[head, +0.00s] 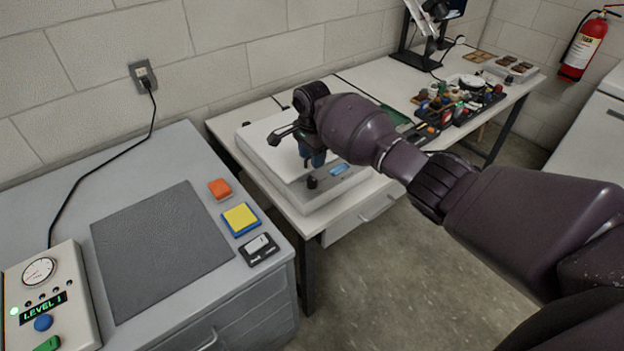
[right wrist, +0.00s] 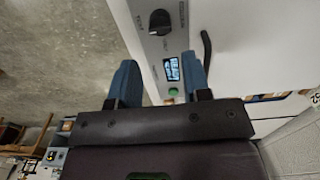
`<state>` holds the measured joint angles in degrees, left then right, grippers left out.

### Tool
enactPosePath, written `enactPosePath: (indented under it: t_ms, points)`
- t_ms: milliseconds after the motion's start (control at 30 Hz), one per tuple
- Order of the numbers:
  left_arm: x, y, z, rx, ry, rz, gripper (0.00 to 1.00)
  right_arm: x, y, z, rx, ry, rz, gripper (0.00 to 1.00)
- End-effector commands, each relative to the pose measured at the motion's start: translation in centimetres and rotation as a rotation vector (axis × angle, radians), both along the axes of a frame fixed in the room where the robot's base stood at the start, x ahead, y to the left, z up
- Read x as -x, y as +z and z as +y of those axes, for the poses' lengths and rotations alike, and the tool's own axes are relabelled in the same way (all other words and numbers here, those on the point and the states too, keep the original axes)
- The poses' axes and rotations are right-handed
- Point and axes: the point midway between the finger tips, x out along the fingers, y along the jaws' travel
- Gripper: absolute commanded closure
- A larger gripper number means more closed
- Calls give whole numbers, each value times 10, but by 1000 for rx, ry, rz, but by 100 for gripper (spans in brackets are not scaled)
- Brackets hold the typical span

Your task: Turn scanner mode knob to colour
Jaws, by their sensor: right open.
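The white flatbed scanner (head: 270,135) stands on the table in the middle of the head view. Its front panel carries a black mode knob (head: 312,183) and a small lit blue display (head: 340,169). In the right wrist view the knob (right wrist: 160,22) lies beyond the fingertips, with small printed labels around it that I cannot read. The display (right wrist: 172,69) shows between the fingers. My right gripper (head: 313,158), with blue fingers, is open and empty above the scanner's front, apart from the knob. It also shows in the right wrist view (right wrist: 159,64). My left gripper is not in view.
A grey cabinet (head: 160,155) at left holds a dark mat (head: 160,245), orange and yellow blocks and a control box (head: 50,300). Several small items crowd the table's right end (head: 465,105). A fire extinguisher (head: 583,48) hangs on the wall.

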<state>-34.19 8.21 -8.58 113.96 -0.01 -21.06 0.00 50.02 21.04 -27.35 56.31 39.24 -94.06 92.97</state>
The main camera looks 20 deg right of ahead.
Motion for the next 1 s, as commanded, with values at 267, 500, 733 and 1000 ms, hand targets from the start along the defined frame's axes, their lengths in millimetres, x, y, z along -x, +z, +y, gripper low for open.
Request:
enactPosePath:
  t_ms: [267, 500, 733, 1000]
  points:
    - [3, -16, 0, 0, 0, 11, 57, 1, -53, 0, 0, 1, 3, 56]
    - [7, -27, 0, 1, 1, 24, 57, 0, -81, 0, 0, 2, 0, 56]
    - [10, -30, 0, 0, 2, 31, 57, 0, -89, 0, -1, 3, -2, 56]
    - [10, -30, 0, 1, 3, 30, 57, 0, -88, 0, -1, 3, -2, 62]
